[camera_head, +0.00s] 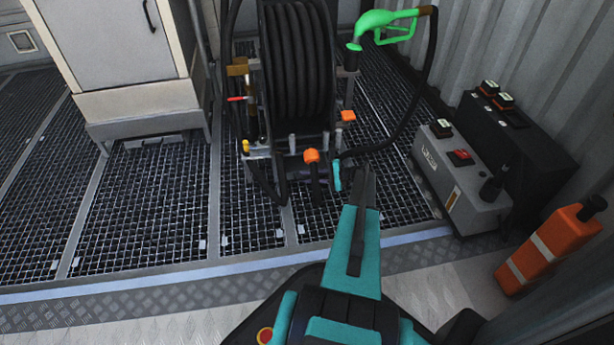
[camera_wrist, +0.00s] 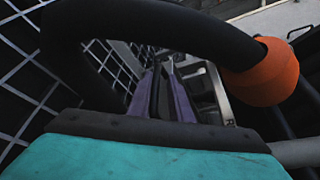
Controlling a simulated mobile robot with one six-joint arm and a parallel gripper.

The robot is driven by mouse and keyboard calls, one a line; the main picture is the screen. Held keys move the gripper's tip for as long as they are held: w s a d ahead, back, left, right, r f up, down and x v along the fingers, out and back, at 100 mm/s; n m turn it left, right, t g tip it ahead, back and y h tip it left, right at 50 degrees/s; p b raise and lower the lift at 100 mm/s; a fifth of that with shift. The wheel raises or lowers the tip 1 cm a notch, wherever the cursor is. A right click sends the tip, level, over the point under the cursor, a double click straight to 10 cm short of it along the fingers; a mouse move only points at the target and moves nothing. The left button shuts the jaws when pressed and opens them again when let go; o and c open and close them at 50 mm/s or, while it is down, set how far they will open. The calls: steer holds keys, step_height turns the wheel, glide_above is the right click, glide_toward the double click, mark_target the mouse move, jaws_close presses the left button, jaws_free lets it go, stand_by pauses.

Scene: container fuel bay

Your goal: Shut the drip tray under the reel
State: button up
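The hose reel (camera_head: 297,65) stands on the grating floor, wound with black hose. I cannot clearly make out the drip tray under it; the space low in its frame is dark and crossed by hoses and fittings. My gripper (camera_head: 364,188), teal with dark fingers, reaches toward the lower right front of the reel. A black hose and an orange fitting (camera_wrist: 262,75) cross close in front of that camera. I see nothing held; the finger gap is unclear.
A green fuel nozzle (camera_head: 388,22) hangs at the reel's upper right, its hose looping down near my gripper. Grey and black boxes (camera_head: 458,180) and an orange canister (camera_head: 547,248) stand at right. A pale cabinet (camera_head: 115,45) stands at left. The grating (camera_head: 165,195) before it is clear.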

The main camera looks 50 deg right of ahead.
steer(key=b+v, duration=0.1)
steer(key=v, duration=1.2)
steer(key=shift+d, duration=0.15)
steer(key=shift+r, duration=0.15)
